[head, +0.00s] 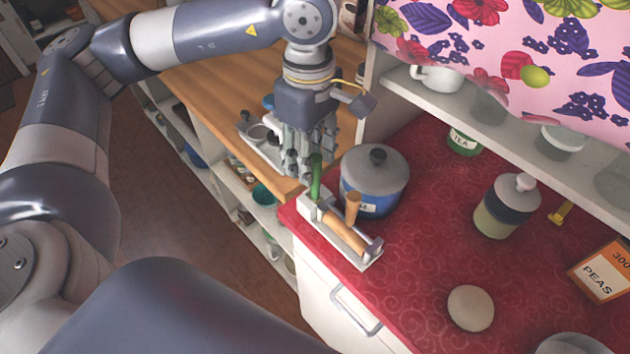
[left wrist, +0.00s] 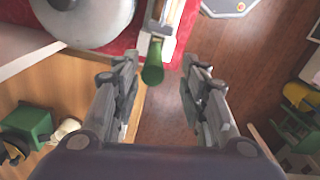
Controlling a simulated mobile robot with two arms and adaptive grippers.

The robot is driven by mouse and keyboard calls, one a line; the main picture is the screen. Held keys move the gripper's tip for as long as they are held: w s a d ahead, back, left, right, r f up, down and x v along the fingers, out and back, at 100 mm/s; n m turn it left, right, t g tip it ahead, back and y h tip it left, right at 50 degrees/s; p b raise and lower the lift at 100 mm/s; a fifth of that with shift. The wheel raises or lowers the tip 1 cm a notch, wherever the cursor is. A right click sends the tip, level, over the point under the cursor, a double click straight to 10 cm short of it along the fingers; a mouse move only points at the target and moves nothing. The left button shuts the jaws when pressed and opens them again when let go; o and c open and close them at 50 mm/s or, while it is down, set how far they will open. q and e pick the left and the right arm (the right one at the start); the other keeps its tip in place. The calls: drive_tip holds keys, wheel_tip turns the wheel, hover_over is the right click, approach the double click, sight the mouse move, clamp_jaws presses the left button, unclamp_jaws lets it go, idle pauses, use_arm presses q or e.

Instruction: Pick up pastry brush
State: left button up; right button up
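A tool with a green handle (head: 316,178), which looks like the pastry brush, rests in a narrow light tray (head: 361,260) at the red counter's corner. Its handle stands up at the tray's far end; its bristles cannot be made out. My left gripper (head: 302,168) is just above and beside this handle, fingers pointing down. In the left wrist view the green handle end (left wrist: 152,72) shows ahead of the gap between the spread fingers (left wrist: 162,78), nearer the left finger. The gripper is open and empty. My right gripper is not in view.
A wooden-handled tool (head: 342,232) shares the tray. A blue pot (head: 374,182) with a grey lid stands close beside it. Jars (head: 503,205) and a peas box (head: 606,272) are farther right. A shelf (head: 480,120) overhangs the back.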

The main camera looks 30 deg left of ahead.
sight(315, 175)
use_arm(q)
drive_tip(key=f, duration=0.1)
drive_tip(key=f+p, duration=0.1)
drive_tip(key=f, duration=0.1)
drive_tip(key=f+p, duration=0.1)
drive_tip(key=shift+w+d+f, duration=0.15)
drive_tip(key=shift+w+d, duration=0.1)
drive_tip(key=shift+w, duration=0.05)
drive_tip(key=shift+f, duration=0.4)
drive_tip(key=shift+c, duration=0.4)
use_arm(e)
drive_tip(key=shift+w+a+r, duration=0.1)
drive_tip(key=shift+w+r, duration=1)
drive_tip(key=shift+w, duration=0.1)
use_arm(q)
clamp_jaws()
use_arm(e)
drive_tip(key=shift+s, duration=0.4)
